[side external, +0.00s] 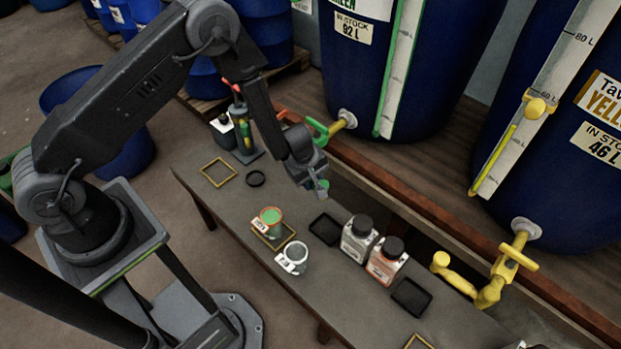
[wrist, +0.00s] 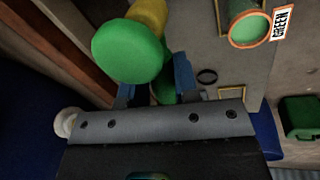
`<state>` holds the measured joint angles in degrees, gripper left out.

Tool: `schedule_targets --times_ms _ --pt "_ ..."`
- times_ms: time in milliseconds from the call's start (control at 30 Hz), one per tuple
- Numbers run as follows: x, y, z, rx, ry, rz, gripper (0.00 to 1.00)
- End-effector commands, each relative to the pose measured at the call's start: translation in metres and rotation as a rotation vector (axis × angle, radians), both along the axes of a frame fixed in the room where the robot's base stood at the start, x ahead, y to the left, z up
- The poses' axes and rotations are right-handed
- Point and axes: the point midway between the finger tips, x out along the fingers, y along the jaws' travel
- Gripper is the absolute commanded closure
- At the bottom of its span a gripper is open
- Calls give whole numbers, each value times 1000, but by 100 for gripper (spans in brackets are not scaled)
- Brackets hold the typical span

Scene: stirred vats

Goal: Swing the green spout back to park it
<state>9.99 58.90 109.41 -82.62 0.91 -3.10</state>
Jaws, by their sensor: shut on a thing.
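The green spout's rounded end (wrist: 127,50) fills the upper left of the wrist view, with a yellow part behind it. My gripper (wrist: 155,88) is shut on a green piece of the spout between its fingers. In the side view my gripper (side external: 319,188) hangs over the table's back edge, with a bit of green at its tips. A green fitting (side external: 318,131) shows at the blue green-paint vat's outlet; my wrist hides part of the spout.
A white labelled cup (side external: 292,258), two bottles (side external: 358,240) and black trays (side external: 326,229) stand on the grey table (side external: 222,205). A yellow spout (side external: 458,277) juts from the right-hand vat (side external: 560,215). A black ring (side external: 256,178) lies near a yellow frame (side external: 218,172).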

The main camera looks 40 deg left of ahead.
Motion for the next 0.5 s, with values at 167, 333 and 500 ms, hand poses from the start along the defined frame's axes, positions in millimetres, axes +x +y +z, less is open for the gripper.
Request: schedule_targets --times_ms 167,333,500 --pt "-1 1 0 1 2 4 100" --pt "-1 1 -1 1 2 5 100" --pt "-1 1 -1 1 2 4 57"
